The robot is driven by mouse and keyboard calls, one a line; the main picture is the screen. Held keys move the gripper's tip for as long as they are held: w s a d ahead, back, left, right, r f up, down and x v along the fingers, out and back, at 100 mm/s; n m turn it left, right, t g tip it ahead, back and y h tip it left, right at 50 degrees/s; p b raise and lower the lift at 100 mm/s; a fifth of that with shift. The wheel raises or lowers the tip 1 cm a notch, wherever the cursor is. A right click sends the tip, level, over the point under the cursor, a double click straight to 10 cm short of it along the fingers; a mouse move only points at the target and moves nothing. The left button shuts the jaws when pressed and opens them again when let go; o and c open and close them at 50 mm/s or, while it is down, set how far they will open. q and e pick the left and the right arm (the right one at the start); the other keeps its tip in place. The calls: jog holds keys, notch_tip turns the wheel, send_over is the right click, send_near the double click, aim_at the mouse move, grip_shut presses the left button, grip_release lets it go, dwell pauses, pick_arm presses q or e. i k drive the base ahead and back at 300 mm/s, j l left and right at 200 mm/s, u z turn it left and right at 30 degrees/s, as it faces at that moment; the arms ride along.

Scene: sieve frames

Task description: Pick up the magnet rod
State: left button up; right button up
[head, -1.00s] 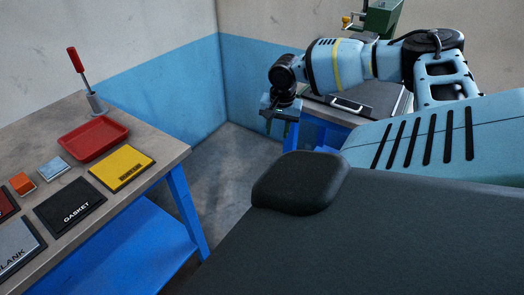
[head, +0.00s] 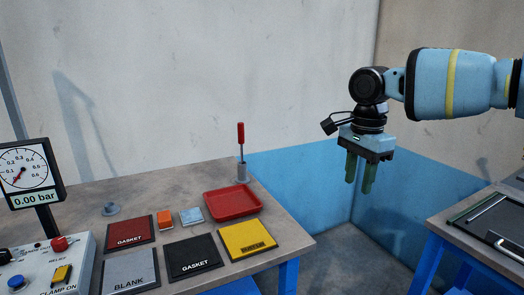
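The magnet rod (head: 241,136) has a red handle and a thin shaft. It stands upright in a small grey holder (head: 242,172) at the back right of the workbench (head: 190,182). My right gripper (head: 359,188) hangs in the air to the right of the rod, beyond the bench's right edge. Its two green fingers point down, apart, with nothing between them. The gripper is clear of the rod. My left gripper is out of view.
A red tray (head: 233,215) lies just in front of the rod holder. Flat plates, including a yellow one (head: 247,252) and a black gasket (head: 193,268), lie nearer. A pressure gauge (head: 25,172) and control box (head: 50,270) stand left. A second table (head: 470,240) is at right.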

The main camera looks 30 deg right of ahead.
aim_at(241, 129)
jog(key=i+l+u, duration=0.2)
jog(key=i, duration=0.35)
jog(key=i+l+u, duration=0.2)
jog(key=i+l, duration=0.15)
jog(key=i, duration=0.15)
jog(key=i+l+u, duration=0.15)
jog(key=i+l, duration=0.2)
jog(key=i, duration=0.15)
jog(key=l, duration=0.2)
